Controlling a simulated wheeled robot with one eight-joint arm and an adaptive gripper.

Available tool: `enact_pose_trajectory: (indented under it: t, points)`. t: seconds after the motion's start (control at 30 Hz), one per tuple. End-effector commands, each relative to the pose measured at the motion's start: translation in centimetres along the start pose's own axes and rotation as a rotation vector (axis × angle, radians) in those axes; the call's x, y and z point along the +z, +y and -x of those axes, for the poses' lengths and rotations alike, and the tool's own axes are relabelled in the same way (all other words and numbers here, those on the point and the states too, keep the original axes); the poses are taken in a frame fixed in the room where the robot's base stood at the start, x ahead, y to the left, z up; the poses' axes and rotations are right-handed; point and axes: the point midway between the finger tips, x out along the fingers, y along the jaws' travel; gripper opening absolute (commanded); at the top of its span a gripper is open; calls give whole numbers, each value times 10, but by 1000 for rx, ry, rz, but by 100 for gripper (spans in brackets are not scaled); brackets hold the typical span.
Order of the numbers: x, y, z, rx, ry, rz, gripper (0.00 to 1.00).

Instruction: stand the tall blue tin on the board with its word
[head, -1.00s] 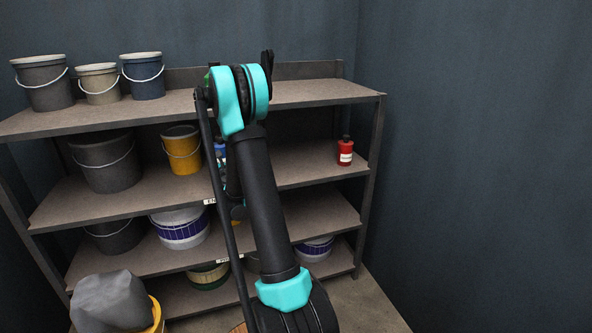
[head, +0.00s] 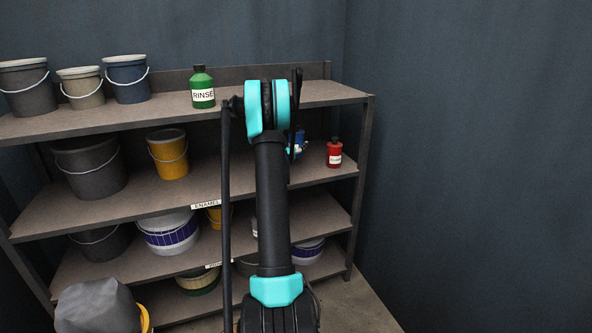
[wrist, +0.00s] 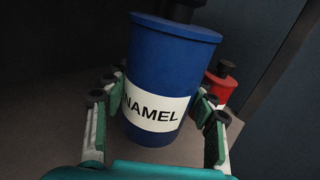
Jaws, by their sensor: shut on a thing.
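The tall blue tin (wrist: 165,70) fills the middle of the wrist view, with a black cap and a white label reading "NAMEL", its first letter hidden. My gripper (wrist: 158,115) is shut on it, one finger at each side. In the head view a blue part of the tin (head: 299,138) shows just right of my arm, over the second board. My arm hides the rest and most of the gripper. The second board (head: 110,202) carries an "ENAMEL" word strip (head: 206,205) on its front edge. I cannot tell whether the tin touches the board.
A red bottle (head: 334,154) stands on the same board, right of the tin; it also shows behind the tin in the wrist view (wrist: 219,83). A yellow bucket (head: 168,155) and a dark bucket stand left. A green "RINSE" bottle (head: 202,88) stands on the top board.

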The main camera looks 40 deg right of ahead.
Motion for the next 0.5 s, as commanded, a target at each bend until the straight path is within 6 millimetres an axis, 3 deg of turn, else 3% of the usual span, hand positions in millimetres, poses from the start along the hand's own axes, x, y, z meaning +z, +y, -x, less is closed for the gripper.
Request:
enact_pose_trajectory:
  t: [0.2,0.5]
  points:
    - [-39,0,0,1,0,0,13]
    - [-63,1,0,1,0,0,13]
